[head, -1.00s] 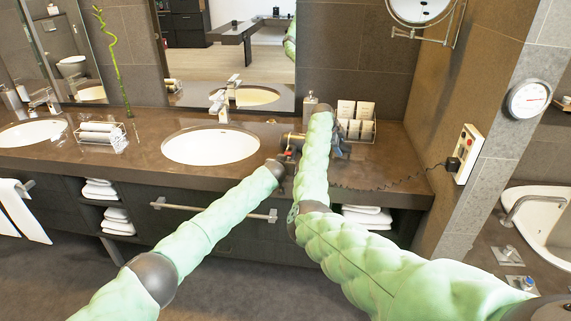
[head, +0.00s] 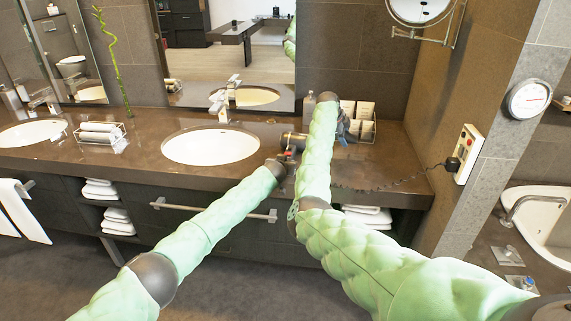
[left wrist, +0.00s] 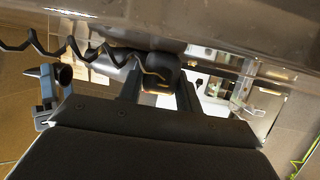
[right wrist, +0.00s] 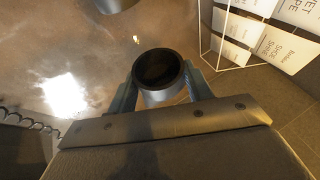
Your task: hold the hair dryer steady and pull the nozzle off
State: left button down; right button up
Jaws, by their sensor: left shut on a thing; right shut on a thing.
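The hair dryer (head: 292,141) is held at the counter's front edge, a dark barrel in the head view. My left gripper (head: 284,162) is shut on its handle, which shows dark between the fingers in the left wrist view (left wrist: 158,74). The nozzle (right wrist: 162,96), a short grey tube with a dark open rim, is between the fingers of my right gripper (right wrist: 158,85), which is shut on it. The dryer's barrel (right wrist: 115,4) shows at the top of the right wrist view, with a clear gap to the nozzle. My right forearm hides the nozzle in the head view.
A coiled cord (head: 395,183) runs to the wall socket (head: 463,155). A rack of cards (head: 367,128) and a soap dispenser (head: 309,104) stand close behind my right gripper. The sink (head: 211,146) lies to the left. Counter between the sink and dryer is clear.

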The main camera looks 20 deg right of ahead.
jog(key=shift+s+d+r, duration=0.15)
jog(key=shift+d+r, duration=0.05)
jog(key=shift+r, duration=0.45)
jog(key=shift+s+d+r, duration=0.1)
jog(key=shift+d+r, duration=0.05)
jog(key=shift+r, duration=0.45)
jog(key=shift+s+d+r, duration=0.15)
jog(key=shift+d+r, duration=0.05)
jog(key=shift+r, duration=0.45)
pick_arm(q)
jog(key=c, duration=0.9)
grip_release()
jog(key=shift+s, duration=0.1)
jog(key=v, duration=1.1)
jog(key=shift+s+a+r, duration=0.1)
jog(key=shift+s+a, duration=0.15)
jog(key=shift+a, duration=0.1)
